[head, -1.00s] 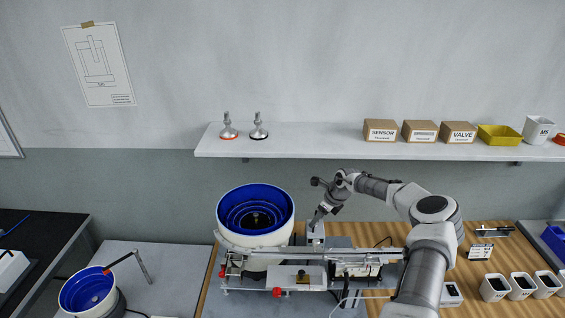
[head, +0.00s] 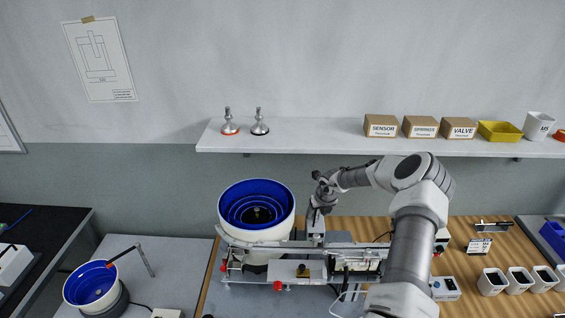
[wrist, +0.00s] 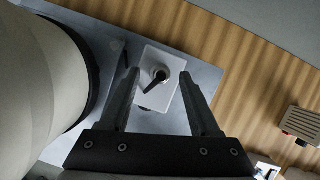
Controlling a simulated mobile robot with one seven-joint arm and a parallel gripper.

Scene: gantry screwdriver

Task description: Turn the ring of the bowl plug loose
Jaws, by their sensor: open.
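The bowl plug (wrist: 155,84) is a dark, slanted connector on a light box in the wrist view. A pale round part shows at its upper end, and I cannot make out the ring clearly. My gripper (wrist: 158,75) is open, with one finger on each side of the box in the picture and the plug between them. No contact with the plug shows. In the head view my gripper (head: 314,212) points down just right of the big white bowl feeder (head: 256,235) with its blue inside, and hides the plug there.
The bowl's curved white side (wrist: 35,80) is close on the left in the wrist view. A metal rail assembly (head: 340,252) runs in front. A wall shelf (head: 330,136) is behind and above. The wooden bench (head: 470,262) has clear patches to the right.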

